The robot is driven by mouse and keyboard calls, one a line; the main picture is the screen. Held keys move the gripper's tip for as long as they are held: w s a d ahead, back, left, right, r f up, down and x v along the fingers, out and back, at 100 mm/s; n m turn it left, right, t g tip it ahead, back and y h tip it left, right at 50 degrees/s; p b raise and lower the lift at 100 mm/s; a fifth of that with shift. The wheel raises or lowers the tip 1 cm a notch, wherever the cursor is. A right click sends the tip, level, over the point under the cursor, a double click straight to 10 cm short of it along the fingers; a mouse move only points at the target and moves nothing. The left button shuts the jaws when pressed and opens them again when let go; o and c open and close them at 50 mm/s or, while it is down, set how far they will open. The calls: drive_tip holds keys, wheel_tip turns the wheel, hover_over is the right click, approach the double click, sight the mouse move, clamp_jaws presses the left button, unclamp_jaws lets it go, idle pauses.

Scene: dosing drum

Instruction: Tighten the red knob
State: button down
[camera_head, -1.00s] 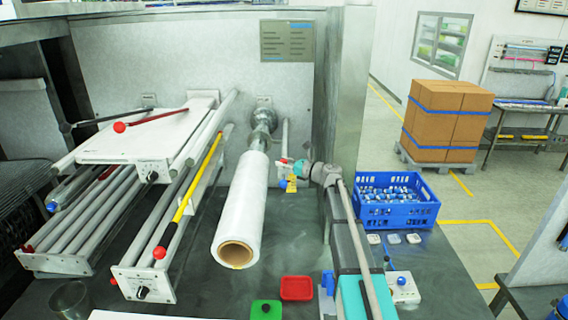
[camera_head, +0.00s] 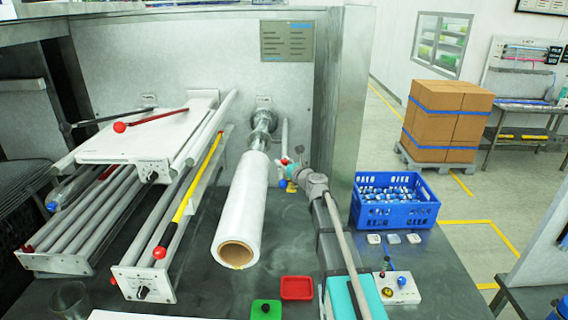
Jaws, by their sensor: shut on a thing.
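My gripper (camera_head: 291,172) is small in view, beside the far end of the white film roll (camera_head: 242,205), near its metal shaft (camera_head: 262,128). A small red knob (camera_head: 284,161) shows at its fingertips, partly hidden by the gripper. The gripper is shut on it, as far as the small view shows. A yellow part shows just below the gripper. Other red balls sit on the dark lever (camera_head: 119,127) and at the lower end of the yellow bar (camera_head: 159,252), both away from my gripper.
A roller frame (camera_head: 140,262) stands to the left of the roll. A blue crate (camera_head: 394,211) of bottles stands to the right. Red (camera_head: 297,288) and green (camera_head: 265,309) trays and a control box (camera_head: 399,288) lie on the front of the dark table. A grey post (camera_head: 345,110) rises behind my arm.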

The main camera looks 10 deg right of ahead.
drive_tip(key=shift+c, duration=1.9)
unclamp_jaws()
drive_tip(key=v, duration=1.2)
